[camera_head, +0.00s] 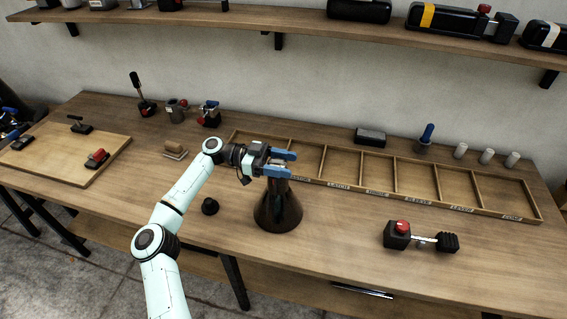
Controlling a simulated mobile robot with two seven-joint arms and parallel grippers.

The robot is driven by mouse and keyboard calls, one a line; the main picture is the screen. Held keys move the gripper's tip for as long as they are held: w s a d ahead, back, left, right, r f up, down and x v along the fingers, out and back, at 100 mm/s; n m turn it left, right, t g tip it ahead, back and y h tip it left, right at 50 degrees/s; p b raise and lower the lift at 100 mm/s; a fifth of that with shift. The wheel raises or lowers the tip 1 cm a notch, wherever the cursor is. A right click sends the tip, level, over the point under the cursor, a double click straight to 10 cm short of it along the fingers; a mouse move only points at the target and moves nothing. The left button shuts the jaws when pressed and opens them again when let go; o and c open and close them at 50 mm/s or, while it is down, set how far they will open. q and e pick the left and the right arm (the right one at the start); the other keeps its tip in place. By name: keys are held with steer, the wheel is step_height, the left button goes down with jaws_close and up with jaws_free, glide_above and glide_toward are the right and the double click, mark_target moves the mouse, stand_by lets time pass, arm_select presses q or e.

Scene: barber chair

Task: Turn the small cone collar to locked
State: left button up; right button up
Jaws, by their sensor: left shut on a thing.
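A dark, glossy cone (278,209) stands upright on the wooden table near the middle. My left gripper (283,163) comes in from the left and is at the top of the cone, with its blue fingers closed around the upper end. The small collar there is hidden by the fingers, so its turn position cannot be seen. My right gripper is not in view.
A divided wooden tray (437,208) lies behind and to the right. A black device with a red button (398,233) is at the right front. A wooden board (62,151) lies far left.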

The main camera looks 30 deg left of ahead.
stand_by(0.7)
arm_select(q)
steer(key=o, duration=1)
steer(key=shift+a, duration=0.1)
steer(key=p+v, duration=0.1)
steer(key=v, duration=1.2)
steer(key=shift+s, duration=0.1)
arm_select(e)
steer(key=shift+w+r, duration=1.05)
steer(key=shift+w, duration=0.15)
